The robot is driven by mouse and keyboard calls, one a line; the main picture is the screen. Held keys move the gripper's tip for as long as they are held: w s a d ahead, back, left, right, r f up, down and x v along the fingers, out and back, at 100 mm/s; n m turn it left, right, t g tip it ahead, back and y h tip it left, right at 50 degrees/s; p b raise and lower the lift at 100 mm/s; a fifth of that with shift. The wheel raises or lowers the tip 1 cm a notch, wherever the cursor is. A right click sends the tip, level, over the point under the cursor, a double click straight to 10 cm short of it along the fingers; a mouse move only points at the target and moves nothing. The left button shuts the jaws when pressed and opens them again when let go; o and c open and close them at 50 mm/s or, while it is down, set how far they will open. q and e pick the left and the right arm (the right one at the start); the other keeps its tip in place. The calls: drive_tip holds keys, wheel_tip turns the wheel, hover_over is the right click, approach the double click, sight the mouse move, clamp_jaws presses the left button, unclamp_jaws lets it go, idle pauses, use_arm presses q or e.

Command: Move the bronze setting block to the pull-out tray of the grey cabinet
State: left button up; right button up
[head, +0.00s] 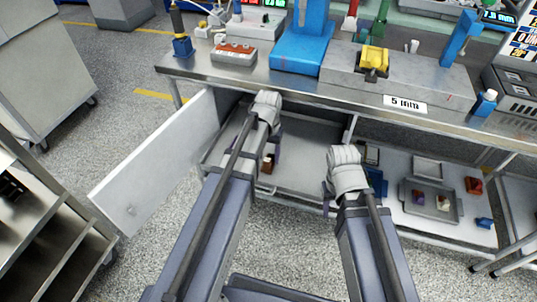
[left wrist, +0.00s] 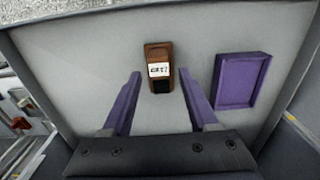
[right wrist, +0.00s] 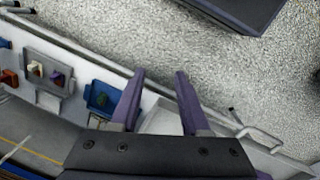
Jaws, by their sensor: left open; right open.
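A bronze-brown block (left wrist: 158,66) with a white label and a dark end lies on a light grey tray (left wrist: 105,60) in the left wrist view. In the head view a small brown piece of it (head: 267,166) shows beside my left gripper (head: 272,150). The grey tray (head: 310,172) sticks out below the bench, by the open cabinet door (head: 160,155). My left gripper is open, its fingers (left wrist: 160,75) on either side of the block in the picture; contact cannot be told. My right gripper (head: 328,200) is open and empty, over the lower shelf edge in the right wrist view (right wrist: 160,74).
A purple square holder (left wrist: 240,80) lies right of the block. A lower shelf at right carries a grey tray (head: 432,215) with small blocks, a red-brown block (head: 474,185) and a blue piece (head: 484,223). The bench edge (head: 330,97) overhangs the tray.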

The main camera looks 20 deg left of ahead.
use_arm(q)
wheel_tip(320, 180, up, 11)
drive_tip(key=p, duration=1)
drive_tip(key=s+d+m+y, duration=0.1)
drive_tip(key=s+d+m, duration=0.2)
drive_tip(key=s+d, duration=0.8)
drive_tip(key=s, duration=0.3)
drive_tip(key=shift+s+d+f, duration=0.2)
drive_tip(key=shift+s+d, duration=0.15)
drive_tip(key=shift+d, duration=0.05)
